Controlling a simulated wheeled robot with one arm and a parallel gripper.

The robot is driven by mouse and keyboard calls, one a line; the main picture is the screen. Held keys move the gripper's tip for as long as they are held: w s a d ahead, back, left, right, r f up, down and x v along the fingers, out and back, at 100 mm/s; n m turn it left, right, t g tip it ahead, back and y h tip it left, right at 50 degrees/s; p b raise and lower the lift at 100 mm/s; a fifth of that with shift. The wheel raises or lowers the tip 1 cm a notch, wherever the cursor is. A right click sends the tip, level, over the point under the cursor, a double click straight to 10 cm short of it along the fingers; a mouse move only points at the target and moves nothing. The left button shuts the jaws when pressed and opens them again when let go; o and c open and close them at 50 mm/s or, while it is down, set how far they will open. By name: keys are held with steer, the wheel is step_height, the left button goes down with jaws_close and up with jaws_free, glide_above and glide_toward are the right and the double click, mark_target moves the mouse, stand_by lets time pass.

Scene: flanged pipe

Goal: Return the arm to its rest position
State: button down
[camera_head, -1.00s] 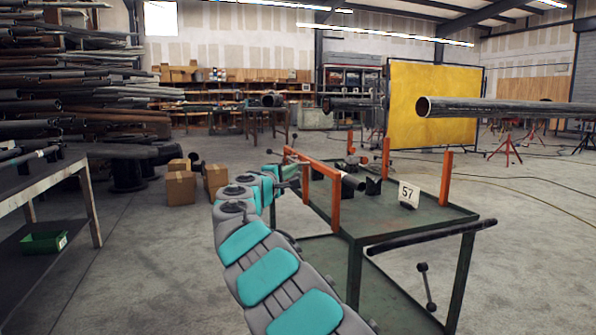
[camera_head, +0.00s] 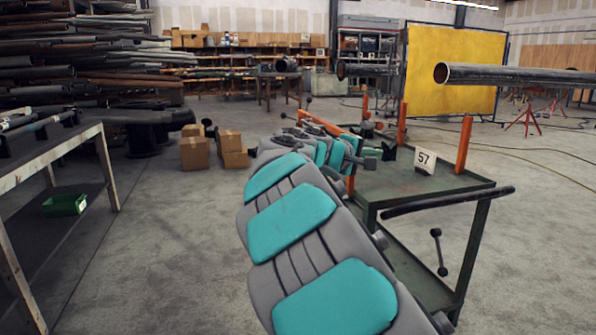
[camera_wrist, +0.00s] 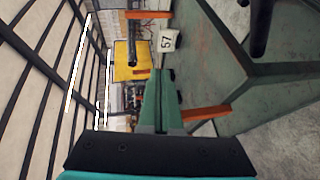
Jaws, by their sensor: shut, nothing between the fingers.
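My arm (camera_head: 290,220), grey with teal pads, reaches from the bottom of the head view toward the green cart (camera_head: 425,182). Its far end is beside the cart's near left side. My gripper (camera_wrist: 159,88) shows in the wrist view as two green fingers lying together, shut and empty. The wrist view is turned on its side, with the cart top and the "57" card ahead and to the right. In the head view the arm end partly covers the cart's left part, and the fingers are hard to make out there.
Orange posts (camera_head: 464,143) stand on the cart, and a "57" card (camera_head: 424,161) sits on it. A long pipe (camera_head: 520,76) extends at right. A workbench (camera_head: 108,165) with a green bin (camera_head: 65,205) stands at left. Cardboard boxes (camera_head: 195,153) are behind. Floor between bench and arm is clear.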

steer(key=s+d+f+m+g+y, duration=0.1)
steer(key=s+d+f+m+g, duration=0.1)
steer(key=s+d+f, duration=0.45)
steer(key=s+d+f+m+g+y, duration=0.1)
steer(key=s+f+m+g+y, duration=0.15)
steer(key=s, duration=0.65)
steer(key=s+d+f+m+g+y, duration=0.1)
steer(key=s+d+f+m+g, duration=0.15)
steer(key=s+d+f, duration=0.35)
steer(key=s+a+f+g+y, duration=0.1)
steer(key=s+a+f, duration=0.3)
steer(key=s, duration=0.6)
steer(key=s+a+f+g+y+p, duration=0.1)
steer(key=s+a+f+y, duration=0.3)
steer(key=s, duration=0.6)
steer(key=s+a+f+g+y, duration=0.2)
steer(key=s+a+f, duration=0.3)
steer(key=s+a, duration=0.3)
steer(key=shift+s+m+g+p, duration=0.35)
steer(key=shift+s+g, duration=0.35)
steer(key=shift+s, duration=0.25)
